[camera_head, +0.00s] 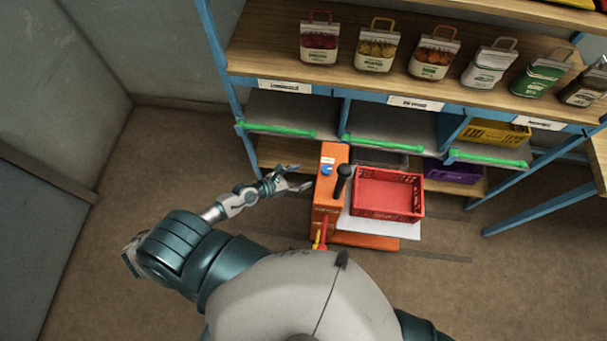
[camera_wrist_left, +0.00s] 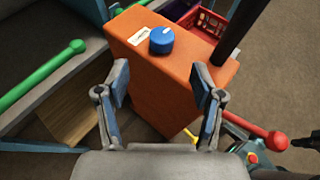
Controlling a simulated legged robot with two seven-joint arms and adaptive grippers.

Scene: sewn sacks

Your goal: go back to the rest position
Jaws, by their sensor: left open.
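My left gripper (camera_head: 292,181) is open and empty in the head view, just left of an orange machine body (camera_head: 328,185). In the left wrist view, its two fingers (camera_wrist_left: 160,95) stand apart, with the orange body (camera_wrist_left: 170,75) beyond them. I cannot tell whether the fingers touch it. A blue knob (camera_wrist_left: 161,41) and a small white label sit on top of the orange body. My right gripper is not in view; only a bit of that arm shows at the lower right.
A red crate (camera_head: 387,193) sits on a white platform beside the orange body. A blue shelf rack (camera_head: 360,90) with several sacks (camera_head: 376,45) and green bars (camera_head: 280,130) stands behind. A black-knobbed post (camera_head: 341,180) rises by the crate. Open floor (camera_head: 130,190) lies left.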

